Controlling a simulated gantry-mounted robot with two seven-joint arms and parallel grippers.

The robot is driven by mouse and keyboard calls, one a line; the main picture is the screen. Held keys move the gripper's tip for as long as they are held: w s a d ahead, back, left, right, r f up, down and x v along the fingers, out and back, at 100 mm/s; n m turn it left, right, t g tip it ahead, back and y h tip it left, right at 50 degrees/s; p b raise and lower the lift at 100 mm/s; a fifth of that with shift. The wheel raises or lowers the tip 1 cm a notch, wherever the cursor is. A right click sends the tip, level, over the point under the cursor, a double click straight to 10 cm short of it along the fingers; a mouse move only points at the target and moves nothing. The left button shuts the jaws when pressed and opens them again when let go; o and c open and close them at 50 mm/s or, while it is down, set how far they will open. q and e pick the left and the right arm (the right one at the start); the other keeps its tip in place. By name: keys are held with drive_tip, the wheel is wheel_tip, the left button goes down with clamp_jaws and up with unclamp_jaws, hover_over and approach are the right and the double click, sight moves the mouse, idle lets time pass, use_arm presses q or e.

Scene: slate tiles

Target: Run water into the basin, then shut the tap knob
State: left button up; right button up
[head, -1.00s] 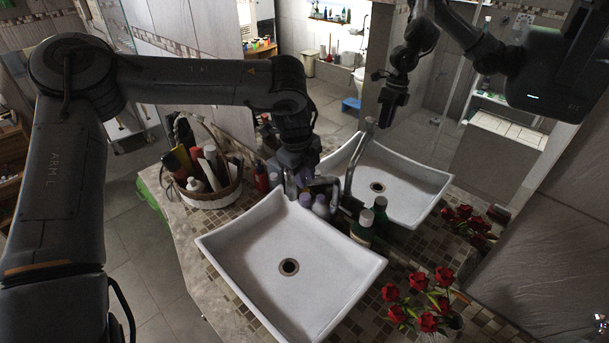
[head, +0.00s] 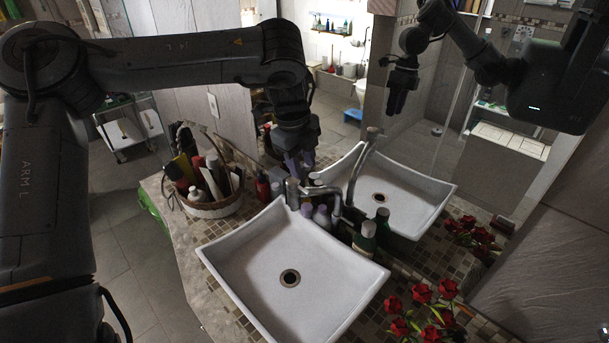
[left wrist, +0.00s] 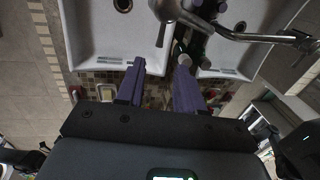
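The white square basin (head: 255,260) sits on the counter, its dark drain showing and no water visible in it. The chrome tap (head: 337,203) stands at its back edge. Its broad chrome end (head: 292,193) is just below my left gripper (head: 297,163). In the left wrist view the tap (left wrist: 228,33) crosses the top, beyond the fingertips. I cannot tell the knob from the rest of the tap. My right gripper is not in view.
A basket (head: 215,207) of toiletries stands left of the basin. Bottles (head: 365,237) crowd behind it by the tap. Red roses (head: 421,293) stand at the right front. A mirror behind the counter repeats the basin, tap and my arm. The space above the basin is clear.

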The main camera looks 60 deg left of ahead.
use_arm(q)
drive_tip(key=shift+s+d+r, duration=0.1)
drive_tip(key=shift+s+r, duration=0.05)
drive_tip(key=shift+r, duration=0.55)
drive_tip(key=shift+s+r, duration=0.1)
drive_tip(key=shift+r, duration=0.55)
